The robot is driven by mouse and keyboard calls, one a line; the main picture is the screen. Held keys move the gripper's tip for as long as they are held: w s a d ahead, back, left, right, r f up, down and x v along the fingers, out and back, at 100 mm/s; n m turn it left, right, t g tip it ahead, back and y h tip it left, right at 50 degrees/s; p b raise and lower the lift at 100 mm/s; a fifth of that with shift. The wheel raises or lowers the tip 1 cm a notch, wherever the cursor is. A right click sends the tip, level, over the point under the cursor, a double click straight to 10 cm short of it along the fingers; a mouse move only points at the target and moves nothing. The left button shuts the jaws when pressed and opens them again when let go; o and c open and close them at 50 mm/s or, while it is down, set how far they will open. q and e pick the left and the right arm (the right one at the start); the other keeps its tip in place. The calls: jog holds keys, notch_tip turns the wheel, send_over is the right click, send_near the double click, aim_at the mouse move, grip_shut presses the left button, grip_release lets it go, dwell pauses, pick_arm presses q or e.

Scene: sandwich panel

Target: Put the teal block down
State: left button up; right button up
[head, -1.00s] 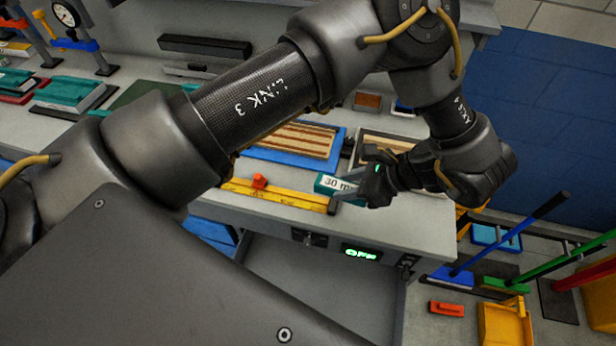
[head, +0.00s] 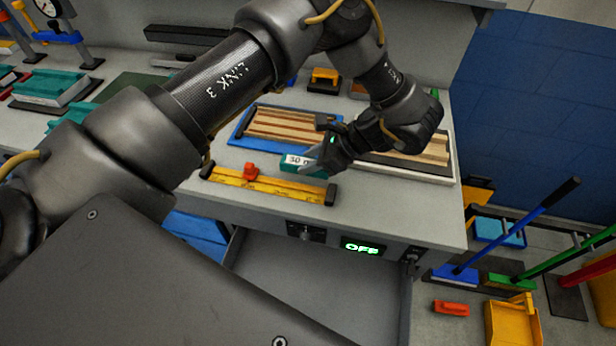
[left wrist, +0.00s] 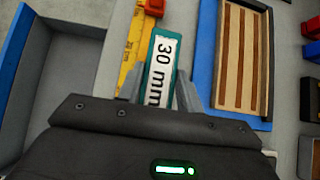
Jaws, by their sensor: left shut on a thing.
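The teal block (head: 290,168) has a white label reading "30 mm". My left gripper (head: 312,163) is shut on it. In the head view the block shows between the yellow ruler (head: 272,184) and the blue tray (head: 240,137) with the striped wooden panel (head: 285,126). In the left wrist view the block (left wrist: 162,66) points away between the two fingers (left wrist: 158,92), with the ruler (left wrist: 134,40) to its left and the blue tray (left wrist: 204,60) to its right. I cannot tell whether its underside touches the bench. My right gripper is not in view.
A red slider (head: 251,170) sits on the ruler. An open grey drawer (head: 310,285) lies below the bench front, near a lit "OFF" display (head: 362,248). A pale tray (head: 425,175) lies right of the gripper. The bench right of the ruler (head: 400,210) is clear.

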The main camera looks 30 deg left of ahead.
pick_arm(q)
jog(key=shift+w+a+f, duration=0.15)
jog(key=shift+a+f, duration=0.15)
jog(key=shift+a+f+b, duration=0.1)
jog(key=shift+f+b, duration=0.2)
jog(key=shift+b, duration=0.05)
jog(key=f+b, duration=0.3)
jog(key=shift+w+a+f, duration=0.1)
jog(key=shift+a+f, duration=0.1)
jog(key=shift+f, duration=0.1)
jog(key=shift+r, duration=0.15)
jog(key=o, duration=1.1)
jog(key=shift+o, duration=0.2)
